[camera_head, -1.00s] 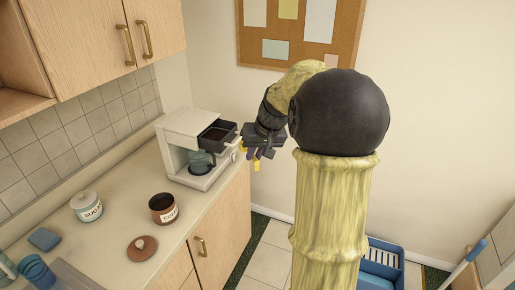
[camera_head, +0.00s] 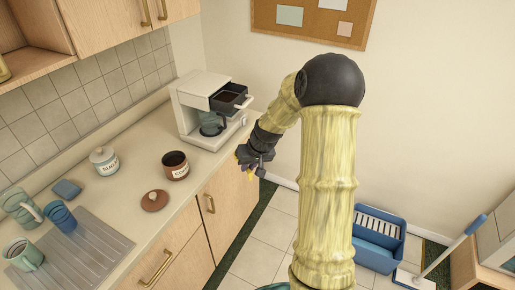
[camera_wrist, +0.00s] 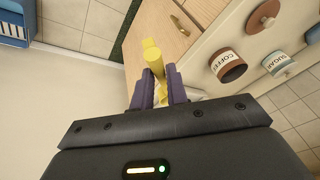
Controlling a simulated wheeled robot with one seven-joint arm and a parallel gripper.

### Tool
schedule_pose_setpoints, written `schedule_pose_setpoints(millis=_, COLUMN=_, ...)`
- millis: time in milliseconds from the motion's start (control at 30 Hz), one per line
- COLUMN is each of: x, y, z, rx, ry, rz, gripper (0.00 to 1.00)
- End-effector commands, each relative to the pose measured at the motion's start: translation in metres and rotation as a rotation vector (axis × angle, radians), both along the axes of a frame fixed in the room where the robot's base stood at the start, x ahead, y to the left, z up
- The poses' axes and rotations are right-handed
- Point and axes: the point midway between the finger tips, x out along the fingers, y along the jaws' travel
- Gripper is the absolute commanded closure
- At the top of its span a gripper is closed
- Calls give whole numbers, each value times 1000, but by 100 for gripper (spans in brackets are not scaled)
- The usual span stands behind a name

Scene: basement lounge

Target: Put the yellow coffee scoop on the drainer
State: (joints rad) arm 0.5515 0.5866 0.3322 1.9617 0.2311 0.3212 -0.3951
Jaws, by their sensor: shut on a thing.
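My gripper (camera_head: 252,160) is in front of the counter edge, below the coffee machine. In the wrist view its two purple fingers (camera_wrist: 160,88) are shut on the yellow coffee scoop (camera_wrist: 154,60). The scoop also shows as a small yellow bit below the gripper in the head view (camera_head: 250,175); the rest is hidden. The grey ribbed drainer (camera_head: 84,250) lies on the counter at the lower left, well away from my gripper. A green mug (camera_head: 24,255) stands on its left part, and blue cups (camera_head: 60,218) are at its back edge.
An open coffee jar (camera_head: 176,166), its brown lid (camera_head: 155,201), a sugar jar (camera_head: 104,160) and a blue sponge (camera_head: 66,189) are on the counter. The coffee machine (camera_head: 212,108) has its drawer out. The drainer's right part is bare. A blue bucket (camera_head: 378,240) stands on the floor.

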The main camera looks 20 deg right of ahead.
Motion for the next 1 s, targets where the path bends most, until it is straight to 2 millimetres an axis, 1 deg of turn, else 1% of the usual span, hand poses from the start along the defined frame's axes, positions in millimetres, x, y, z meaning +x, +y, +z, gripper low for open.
schedule_pose_setpoints(millis=33, x=-2, y=11, z=-20, rx=5, ry=9, rz=19, gripper=100)
schedule_pose_setpoints(millis=67, x=-2, y=18, z=-31, rx=6, ry=10, rz=29, gripper=100)
schedule_pose_setpoints(millis=100, x=-4, y=27, z=-47, rx=7, ry=10, rz=44, gripper=100)
schedule_pose_setpoints(millis=167, x=-7, y=45, z=-72, rx=9, ry=9, rz=70, gripper=100)
schedule_pose_setpoints(millis=200, x=-10, y=56, z=-88, rx=11, ry=9, rz=87, gripper=100)
schedule_pose_setpoints(millis=300, x=-18, y=81, z=-120, rx=12, ry=4, rz=124, gripper=100)
schedule_pose_setpoints(millis=400, x=-25, y=97, z=-138, rx=13, ry=-2, rz=147, gripper=100)
schedule_pose_setpoints(millis=533, x=-27, y=103, z=-145, rx=13, ry=-8, rz=154, gripper=100)
schedule_pose_setpoints(millis=1000, x=-27, y=103, z=-145, rx=12, ry=-8, rz=153, gripper=100)
